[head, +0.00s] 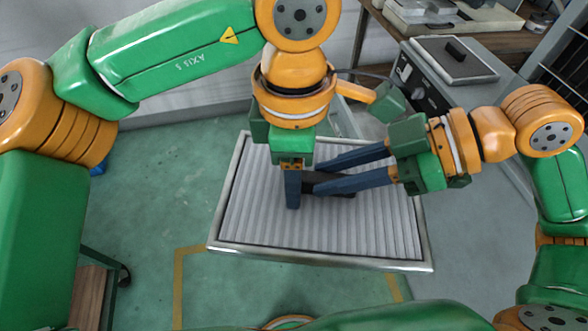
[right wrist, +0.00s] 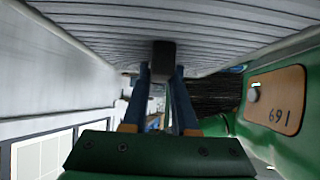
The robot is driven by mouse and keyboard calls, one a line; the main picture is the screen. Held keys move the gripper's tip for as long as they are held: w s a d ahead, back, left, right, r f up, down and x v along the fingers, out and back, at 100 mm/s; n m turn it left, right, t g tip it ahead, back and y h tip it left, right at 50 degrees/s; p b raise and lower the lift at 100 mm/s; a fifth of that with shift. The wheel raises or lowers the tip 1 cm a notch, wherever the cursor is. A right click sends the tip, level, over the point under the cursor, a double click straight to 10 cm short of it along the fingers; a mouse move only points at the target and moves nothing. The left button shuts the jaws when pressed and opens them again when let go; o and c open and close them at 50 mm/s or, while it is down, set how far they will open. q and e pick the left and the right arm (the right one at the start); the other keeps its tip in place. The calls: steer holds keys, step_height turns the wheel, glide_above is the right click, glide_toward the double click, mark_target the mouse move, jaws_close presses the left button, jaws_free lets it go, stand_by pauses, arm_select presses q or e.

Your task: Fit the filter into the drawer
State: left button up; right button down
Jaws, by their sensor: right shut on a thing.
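The filter (head: 262,222) is a pale grey pleated panel in a metal frame, lying below my arms in the middle of the head view. A dark handle (head: 323,177) stands near its middle. My right gripper (head: 317,178) reaches in from the right, its two blue fingers on either side of the handle. In the right wrist view the fingers are shut on the dark handle block (right wrist: 163,58), with the pleats across the top. My left gripper (head: 292,188) points down beside the handle's left end. One finger hides the other, so its opening does not show. I cannot make out the drawer.
A grey machine (head: 425,85) with a knob and a black-handled lid stands at the back right. Behind it is a wooden bench (head: 400,32) with equipment. A wooden-topped cart (head: 90,295) is at the lower left. Green floor (head: 165,190) left of the filter is clear.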

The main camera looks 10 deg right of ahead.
arm_select(q)
jaws_close()
arm_select(e)
steer(key=c, duration=0.6)
jaws_free()
